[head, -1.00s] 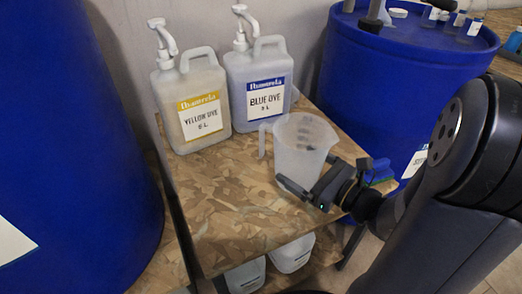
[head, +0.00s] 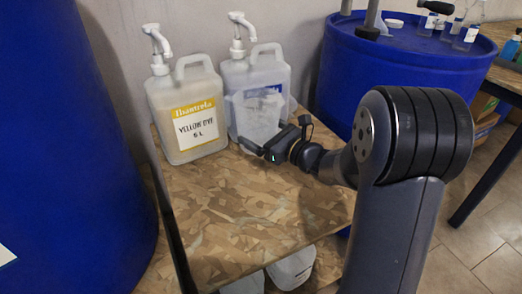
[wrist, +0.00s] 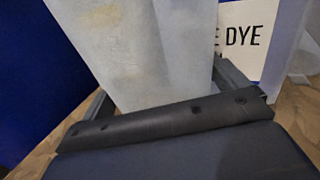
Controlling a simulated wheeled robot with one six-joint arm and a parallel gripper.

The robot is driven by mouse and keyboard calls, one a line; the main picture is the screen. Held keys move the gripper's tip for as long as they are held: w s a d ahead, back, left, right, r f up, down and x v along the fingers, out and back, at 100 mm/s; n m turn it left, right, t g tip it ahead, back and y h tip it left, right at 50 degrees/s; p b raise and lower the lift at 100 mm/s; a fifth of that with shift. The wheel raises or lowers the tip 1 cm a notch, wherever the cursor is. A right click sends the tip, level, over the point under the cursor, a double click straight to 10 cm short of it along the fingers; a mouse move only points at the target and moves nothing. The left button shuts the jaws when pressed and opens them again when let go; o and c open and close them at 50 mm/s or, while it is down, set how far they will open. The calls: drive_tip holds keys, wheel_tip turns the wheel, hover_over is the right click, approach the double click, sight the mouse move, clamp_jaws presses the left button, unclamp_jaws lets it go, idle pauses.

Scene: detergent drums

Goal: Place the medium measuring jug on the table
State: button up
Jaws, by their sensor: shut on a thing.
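The measuring jug (head: 257,118) is a translucent, whitish, open-topped vessel, upright in front of the blue dye bottle (head: 277,76). My gripper (head: 268,143) is shut on the lower part of the jug, reaching in from the right. In the wrist view the jug (wrist: 145,50) stands between the fingers of my gripper (wrist: 165,95), with the dye label behind it on the right. The wooden table (head: 235,205) lies below. I cannot tell whether the jug's base touches it. The jug's handle is not clear.
The yellow dye bottle (head: 187,112) stands on the table left of the jug. Blue drums stand at the far left (head: 65,150) and back right (head: 400,75). The front of the tabletop is clear. White containers (head: 290,268) sit below it.

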wheel_tip(320, 180, down, 6)
drive_tip(key=b, duration=0.2)
drive_tip(key=shift+r+b, duration=0.25)
drive_tip(key=shift+b, duration=0.1)
drive_tip(key=shift+w, duration=0.15)
drive_tip(key=shift+f, duration=0.1)
drive_tip(key=o, duration=0.7)
